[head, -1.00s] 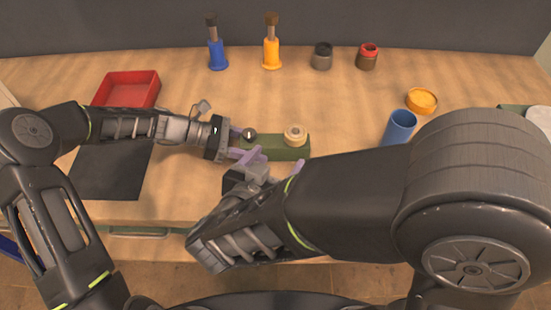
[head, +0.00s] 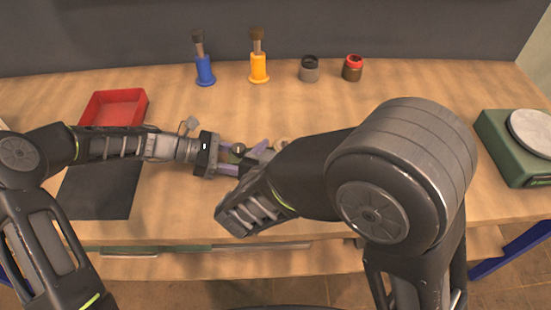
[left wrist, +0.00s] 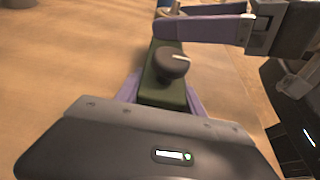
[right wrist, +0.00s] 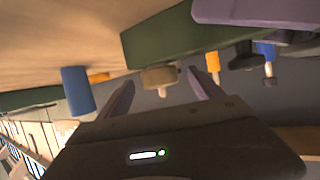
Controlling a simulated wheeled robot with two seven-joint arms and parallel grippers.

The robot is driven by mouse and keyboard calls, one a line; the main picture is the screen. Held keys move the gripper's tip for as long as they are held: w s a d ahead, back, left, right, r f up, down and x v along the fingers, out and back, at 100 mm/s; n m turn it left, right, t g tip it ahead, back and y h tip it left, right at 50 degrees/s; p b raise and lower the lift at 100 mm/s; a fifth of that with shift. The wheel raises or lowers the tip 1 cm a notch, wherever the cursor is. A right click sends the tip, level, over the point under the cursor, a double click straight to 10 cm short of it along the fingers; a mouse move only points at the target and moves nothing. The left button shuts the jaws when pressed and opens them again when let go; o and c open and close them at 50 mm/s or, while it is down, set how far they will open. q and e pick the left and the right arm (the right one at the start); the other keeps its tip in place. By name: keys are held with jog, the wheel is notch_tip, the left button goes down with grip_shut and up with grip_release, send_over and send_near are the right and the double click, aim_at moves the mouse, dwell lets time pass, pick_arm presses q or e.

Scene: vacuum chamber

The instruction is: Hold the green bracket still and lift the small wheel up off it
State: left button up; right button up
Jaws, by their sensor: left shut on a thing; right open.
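The green bracket (left wrist: 160,95) is mostly hidden in the head view. My left gripper (left wrist: 163,102) is shut on its end, fingers on both sides, beside a dark round knob (left wrist: 173,62) on top. The small tan wheel (right wrist: 158,78) sits on the bracket (right wrist: 165,38) in the right wrist view, where the picture is upside down. A bit of the wheel (head: 281,143) shows in the head view. My right gripper (right wrist: 162,90) is open, with its fingers to either side of the wheel. I cannot tell if they touch it.
A red tray (head: 115,106) and a dark mat (head: 100,190) lie at left. Blue (head: 205,70) and yellow (head: 258,67) bottles and two small jars stand at the back. A green scale (head: 515,150) is at right. A blue cylinder (right wrist: 77,90) shows in the right wrist view.

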jog(key=shift+w+d+f, duration=0.15)
jog(key=shift+w, duration=0.25)
jog(key=shift+c, duration=0.2)
grip_shut()
dwell(0.5)
jog(key=shift+r, duration=3.35)
pick_arm(q)
jog(key=o, duration=1.3)
